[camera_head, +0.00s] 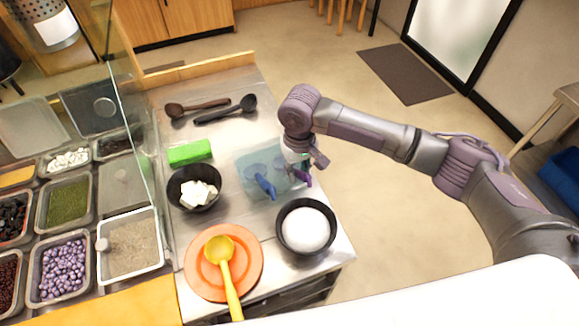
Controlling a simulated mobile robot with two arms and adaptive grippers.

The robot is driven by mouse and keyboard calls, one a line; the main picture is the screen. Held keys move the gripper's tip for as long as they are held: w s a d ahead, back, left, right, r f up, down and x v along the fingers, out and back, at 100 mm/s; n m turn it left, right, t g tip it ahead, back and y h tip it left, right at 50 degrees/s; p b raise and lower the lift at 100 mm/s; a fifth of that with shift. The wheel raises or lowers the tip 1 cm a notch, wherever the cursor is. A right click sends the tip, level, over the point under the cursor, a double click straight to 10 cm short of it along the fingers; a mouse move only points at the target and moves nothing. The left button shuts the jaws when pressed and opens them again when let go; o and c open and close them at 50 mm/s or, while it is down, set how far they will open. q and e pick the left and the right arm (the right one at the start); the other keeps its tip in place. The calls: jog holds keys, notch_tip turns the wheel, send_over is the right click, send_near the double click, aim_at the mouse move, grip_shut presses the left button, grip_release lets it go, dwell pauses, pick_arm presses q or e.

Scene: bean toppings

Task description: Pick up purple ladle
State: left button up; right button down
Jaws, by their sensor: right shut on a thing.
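The purple ladle (302,179) is at the right side of a translucent bluish tray (247,163) on the metal counter. Its dark purple handle shows just below my right gripper (298,163), which comes down over the tray from the right. My right gripper is shut on the purple ladle; its fingers are small and partly hidden by the wrist. A blue ladle (265,186) lies in the same tray, left of the purple one. Whether the purple ladle's bowl is clear of the tray cannot be told. My left gripper is out of view.
A black bowl of white rice-like food (305,228) stands close below the tray. A black bowl of white cubes (195,187), a green block (190,152) and an orange plate (190,270) with a yellow ladle (219,252) are leftward. Two dark ladles lie behind. A glass screen borders the topping bins.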

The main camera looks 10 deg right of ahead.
notch_tip(320, 180, up, 10)
jog(key=shift+b, duration=1)
